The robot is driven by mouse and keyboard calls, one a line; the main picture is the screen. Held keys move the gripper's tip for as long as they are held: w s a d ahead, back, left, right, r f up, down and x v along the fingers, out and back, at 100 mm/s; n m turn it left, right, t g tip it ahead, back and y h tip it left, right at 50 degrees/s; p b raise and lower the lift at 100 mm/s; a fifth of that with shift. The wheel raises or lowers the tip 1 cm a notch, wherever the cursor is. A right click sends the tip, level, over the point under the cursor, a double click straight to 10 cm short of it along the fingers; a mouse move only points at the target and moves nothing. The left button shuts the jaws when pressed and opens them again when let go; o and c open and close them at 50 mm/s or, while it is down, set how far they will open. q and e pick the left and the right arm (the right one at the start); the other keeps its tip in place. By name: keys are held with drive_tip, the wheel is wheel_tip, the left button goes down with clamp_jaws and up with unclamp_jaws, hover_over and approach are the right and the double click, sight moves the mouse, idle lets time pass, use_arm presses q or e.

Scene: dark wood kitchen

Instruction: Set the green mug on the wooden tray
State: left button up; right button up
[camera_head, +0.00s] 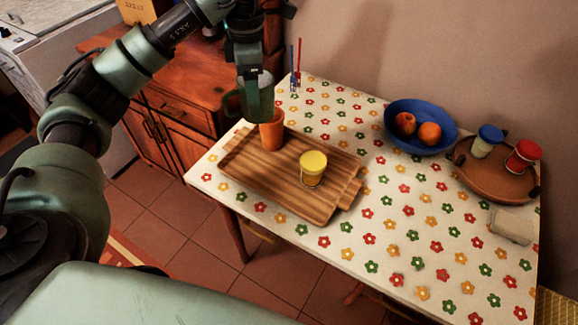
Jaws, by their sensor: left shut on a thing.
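The green mug (232,104) is in my left gripper (257,100), which is shut on it. Much of the mug is hidden by the gripper, and its curved edge shows at the left. The gripper hangs down over the far left part of the wooden tray (238,163), and the mug appears above the tray. An orange cup (272,136) stands on the tray just below the gripper in the picture; I cannot tell the gap between them. A yellow cup (312,167) stands near the middle of the tray. My right gripper is not in view.
A blue bowl (391,123) with fruit stands at the back. A round brown tray (491,185) holds a blue-lidded jar (487,141) and a red one (523,156). Thin red and blue sticks (298,60) stand at the table's far left.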

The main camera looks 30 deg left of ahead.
use_arm(q)
drive_tip(key=shift+w+a+r+n, duration=0.1)
drive_tip(key=shift+a+n, duration=0.15)
drive_tip(key=shift+n, duration=0.15)
wheel_tip(320, 180, down, 20)
drive_tip(key=shift+r, duration=0.15)
drive_tip(key=shift+a, duration=0.1)
drive_tip(key=shift+f, duration=0.2)
drive_tip(key=o, duration=1.7)
drive_tip(key=shift+o, duration=0.2)
